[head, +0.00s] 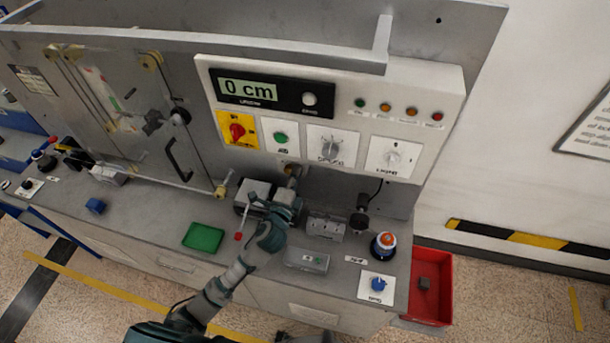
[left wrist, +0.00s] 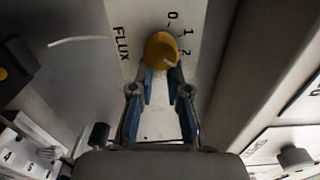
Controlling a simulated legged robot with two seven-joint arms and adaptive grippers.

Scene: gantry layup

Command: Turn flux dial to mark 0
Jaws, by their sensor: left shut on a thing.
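The flux dial is a round yellow-orange knob (left wrist: 162,50) on a pale plate marked FLUX, with marks 0, 1 and 2 beside it in the left wrist view. A short white line on the knob points toward the lower right, on the side of mark 2; its exact reading is unclear. My left gripper (left wrist: 162,72) has its two blue fingers closed on the knob from below. My right gripper is not in view.
The control panel (head: 350,105) above carries a "0 cm" display (head: 247,90), a red-yellow switch (head: 237,131) and several knobs. A green tray (head: 203,237), a grey box (head: 306,260) and an orange-topped button (head: 384,243) stand on the bench.

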